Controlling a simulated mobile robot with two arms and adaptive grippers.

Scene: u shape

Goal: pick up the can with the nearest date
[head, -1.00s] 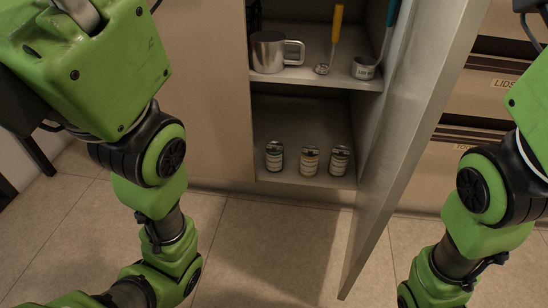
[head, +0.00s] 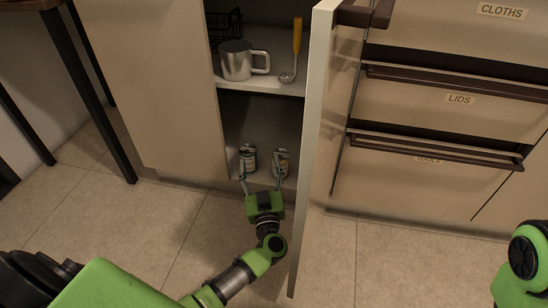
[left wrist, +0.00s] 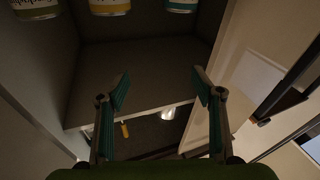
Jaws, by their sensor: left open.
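Two small cans stand on the cabinet's lower shelf in the head view: a teal-labelled can (head: 248,158) at left and a yellow-labelled can (head: 281,163) at right. The left wrist view, which looks upside down, shows three cans cut off at its top edge: one olive-labelled (left wrist: 36,9), one yellow-labelled (left wrist: 110,6), one teal-labelled (left wrist: 181,6). The olive one is hidden in the head view, apparently behind the door. No date is readable. My left gripper (head: 262,182) is open and empty, just in front of the cans, its fingers spread. My right gripper is out of view.
The open cabinet door (head: 312,150) stands close on the right of my left gripper. The upper shelf (head: 268,87) holds a metal mug (head: 237,62) and a yellow-handled ladle (head: 297,45). Drawers (head: 440,105) are at right. A dark-legged table (head: 95,85) stands at left.

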